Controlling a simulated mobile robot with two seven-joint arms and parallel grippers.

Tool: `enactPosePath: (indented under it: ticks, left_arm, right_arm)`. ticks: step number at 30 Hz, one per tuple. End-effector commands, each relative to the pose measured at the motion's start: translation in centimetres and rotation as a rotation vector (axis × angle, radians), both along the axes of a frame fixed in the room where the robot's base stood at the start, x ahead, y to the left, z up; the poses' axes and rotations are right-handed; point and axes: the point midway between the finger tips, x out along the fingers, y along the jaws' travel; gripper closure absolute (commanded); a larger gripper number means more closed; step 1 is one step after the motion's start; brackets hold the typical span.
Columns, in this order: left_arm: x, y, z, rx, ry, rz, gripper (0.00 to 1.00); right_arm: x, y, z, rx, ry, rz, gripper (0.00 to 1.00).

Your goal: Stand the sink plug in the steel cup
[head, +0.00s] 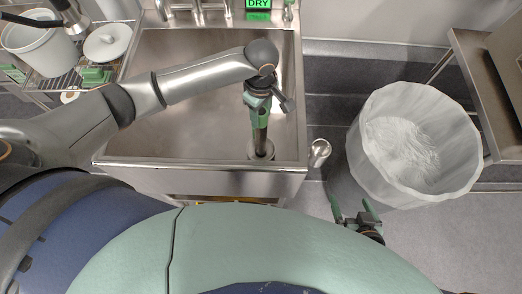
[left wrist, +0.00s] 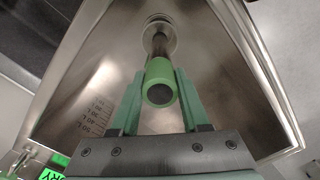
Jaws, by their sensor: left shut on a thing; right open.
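The sink plug is a steel tube (head: 261,138) with a green grip at its top, which shows in the left wrist view (left wrist: 160,70). It stands roughly upright in the sink, its lower end at the round drain (left wrist: 160,24). My left gripper (head: 259,108) is over the sink, shut on the plug's green grip, with one finger on each side (left wrist: 159,78). I cannot tell whether the plug is still seated. The steel cup (head: 319,152) is at the sink's front right corner, outside the rim. My right gripper (head: 358,211) is open and empty, below and right of the cup.
The steel sink's walls and front rim (head: 200,163) surround the plug. A large bin with a pale liner (head: 420,182) stands right of the cup. A green DRY sign (head: 258,4) is at the back. A wire rack (head: 62,82) with white containers is at the left.

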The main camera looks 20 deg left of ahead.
Motion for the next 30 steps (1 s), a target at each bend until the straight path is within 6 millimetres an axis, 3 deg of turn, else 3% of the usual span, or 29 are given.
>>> enactPosePath:
  ticks: [21, 30]
  left_arm:
    - [0.1, -0.1, 7.3, -0.002, -0.002, -0.001, 1.0]
    - [0.0, 0.0, 8.4, -0.001, -0.001, -0.001, 1.0]
  right_arm:
    - [0.0, 0.0, 0.0, 0.0, 0.0, 0.0, 0.0]
    - [0.0, 0.0, 0.0, 0.0, 0.0, 0.0, 0.0]
